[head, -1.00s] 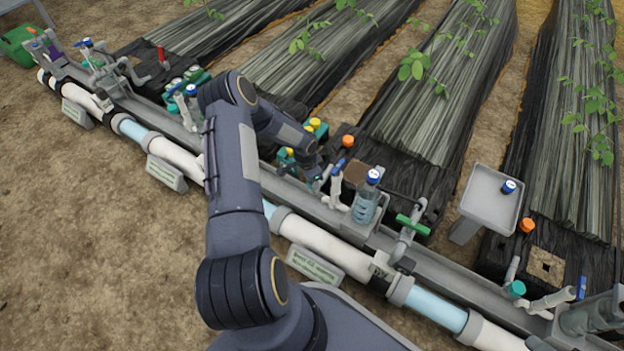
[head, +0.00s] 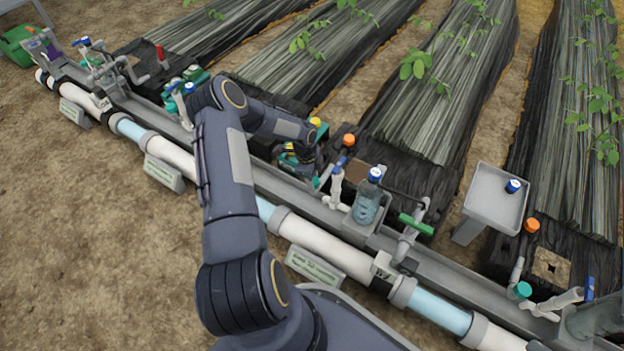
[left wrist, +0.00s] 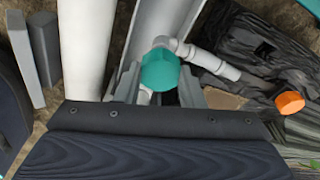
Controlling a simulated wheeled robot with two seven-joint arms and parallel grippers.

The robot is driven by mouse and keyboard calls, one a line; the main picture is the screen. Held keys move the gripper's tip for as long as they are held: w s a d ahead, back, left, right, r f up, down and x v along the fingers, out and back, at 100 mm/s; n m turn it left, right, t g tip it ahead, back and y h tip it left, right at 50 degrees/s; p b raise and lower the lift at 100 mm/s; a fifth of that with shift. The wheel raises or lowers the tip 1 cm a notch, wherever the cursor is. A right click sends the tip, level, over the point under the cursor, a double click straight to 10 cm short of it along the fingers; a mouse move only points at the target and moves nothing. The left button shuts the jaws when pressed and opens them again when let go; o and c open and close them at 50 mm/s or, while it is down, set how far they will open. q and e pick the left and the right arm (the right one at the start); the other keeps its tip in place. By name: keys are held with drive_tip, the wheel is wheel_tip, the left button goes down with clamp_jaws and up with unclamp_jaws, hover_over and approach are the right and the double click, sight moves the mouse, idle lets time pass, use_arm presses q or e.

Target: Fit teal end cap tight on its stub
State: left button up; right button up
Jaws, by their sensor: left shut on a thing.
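The teal end cap (left wrist: 160,70) shows in the left wrist view between the two grey fingers of my left gripper (left wrist: 160,90), which is shut on it. White pipe fittings with an elbow (left wrist: 172,45) lie right behind the cap. The stub's mouth is hidden, so I cannot tell whether the cap is on it or how tightly. In the head view my left gripper (head: 308,172) is low over the pipe rail, just left of a white fitting with a blue handle (head: 337,185). My right gripper is not in view.
An orange cap (head: 349,140) is close behind the fitting. A clear bottle with a blue lid (head: 367,203) and a green-handled valve (head: 416,224) stand to the right. Another teal cap (head: 523,290) is farther right. A grey tray stand (head: 490,195) stands behind the rail.

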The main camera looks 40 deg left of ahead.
use_arm(q)
drive_tip(key=shift+s+d+f, duration=0.15)
drive_tip(key=shift+s+d, duration=0.05)
drive_tip(key=shift+d, duration=0.2)
drive_tip(key=shift+m+g+b, duration=0.3)
drive_tip(key=shift+m+b, duration=0.2)
drive_tip(key=shift+m, duration=0.8)
drive_tip(key=o, duration=1.1)
drive_tip(key=shift+a, duration=0.1)
drive_tip(key=shift+a, duration=0.1)
drive_tip(key=shift+w+r+p, duration=0.1)
drive_tip(key=shift+r+p, duration=0.25)
drive_tip(key=shift+r, duration=0.15)
wheel_tip(320, 180, up, 8)
drive_tip(key=p, duration=0.5)
drive_tip(key=shift+a+r, duration=0.1)
drive_tip(key=shift+r, duration=0.05)
